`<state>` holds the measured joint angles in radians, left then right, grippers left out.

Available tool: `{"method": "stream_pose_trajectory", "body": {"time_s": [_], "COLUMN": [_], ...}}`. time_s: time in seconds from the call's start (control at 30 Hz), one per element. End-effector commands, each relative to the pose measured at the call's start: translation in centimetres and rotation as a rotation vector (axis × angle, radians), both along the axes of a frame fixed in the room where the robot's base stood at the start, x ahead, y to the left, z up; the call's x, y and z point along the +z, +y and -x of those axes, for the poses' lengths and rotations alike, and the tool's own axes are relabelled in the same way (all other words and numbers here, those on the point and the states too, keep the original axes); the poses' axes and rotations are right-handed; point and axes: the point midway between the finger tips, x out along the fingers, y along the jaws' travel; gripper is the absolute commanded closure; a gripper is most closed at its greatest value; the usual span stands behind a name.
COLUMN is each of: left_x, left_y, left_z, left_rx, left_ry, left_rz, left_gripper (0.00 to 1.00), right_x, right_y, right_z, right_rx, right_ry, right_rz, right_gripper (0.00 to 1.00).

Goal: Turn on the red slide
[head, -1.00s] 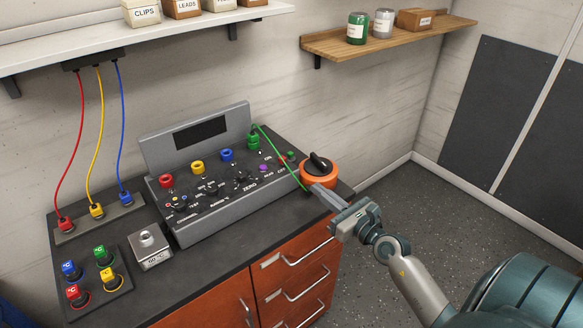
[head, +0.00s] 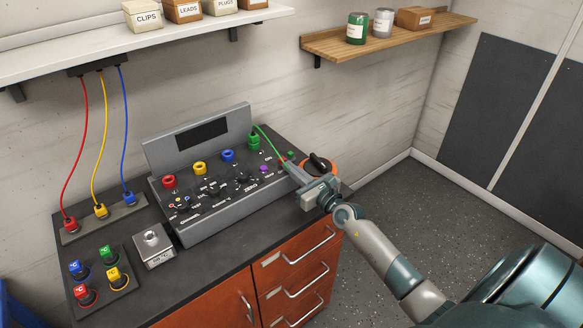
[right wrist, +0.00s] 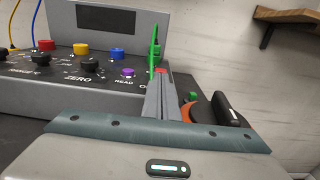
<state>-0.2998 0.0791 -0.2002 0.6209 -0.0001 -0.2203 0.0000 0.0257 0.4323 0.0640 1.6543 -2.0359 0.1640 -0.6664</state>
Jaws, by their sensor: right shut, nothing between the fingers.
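The grey console (head: 222,205) stands on the dark bench top, with a row of knobs and labels on its sloped face. The small red slide (right wrist: 161,71) shows in the right wrist view as a bit of red just beyond my fingertips, at the console's right end. Most of it is hidden by the fingers, so I cannot tell its position or whether they touch it. My right gripper (head: 289,168) is shut and empty, its fingertips at the console's right edge. It also shows in the right wrist view (right wrist: 160,82). My left gripper is not in view.
An orange housing with a black rotary knob (head: 319,163) stands close beside my right gripper. A green plug (head: 253,140) with a green cable runs down near the fingers. A purple button (head: 264,169) is just left of them. A small scale (head: 154,247) sits front left.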

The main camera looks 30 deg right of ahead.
Motion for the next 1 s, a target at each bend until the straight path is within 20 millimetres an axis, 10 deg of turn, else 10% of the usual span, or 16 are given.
{"method": "stream_pose_trajectory", "body": {"time_s": [1.0], "left_x": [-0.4], "left_y": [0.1], "left_z": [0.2], "left_rx": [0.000], "left_ry": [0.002], "left_rz": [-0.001], "left_gripper": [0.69], "right_x": [0.2], "right_y": [0.3], "right_z": [-4.1], "right_rx": [-0.001], "right_ry": [-0.003], "right_rz": [0.000], "right_gripper": [1.00]}}
